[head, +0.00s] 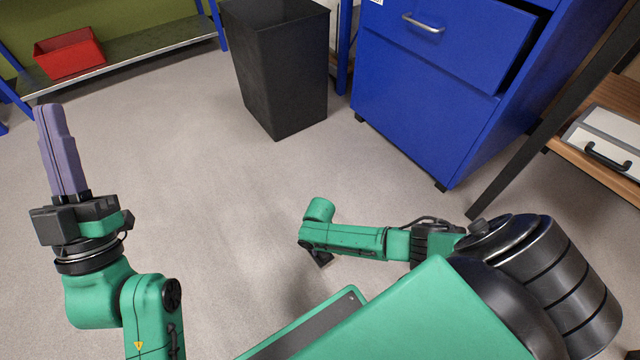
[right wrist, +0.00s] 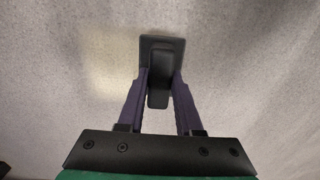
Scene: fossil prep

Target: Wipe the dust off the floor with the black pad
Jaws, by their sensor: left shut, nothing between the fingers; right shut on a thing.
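The black pad (right wrist: 173,44) shows in the right wrist view, a flat dark plate with a raised grip. My right gripper (right wrist: 158,85) is shut on that grip, one purple finger on each side. The pad is at or close above the floor; I cannot tell if it touches. In the head view my right forearm hides most of that gripper. A pale tan patch (right wrist: 108,58), perhaps dust, lies on the floor left of the pad. My left gripper (head: 48,112) is shut and empty, raised at the left of the head view.
The speckled grey floor (head: 200,190) is open in the middle. A black bin (head: 285,80) stands at the back, beside a blue drawer cabinet (head: 420,100). A red tray (head: 70,55) sits on a low shelf at the back left. A wooden shelf with a white case (head: 607,140) is at right.

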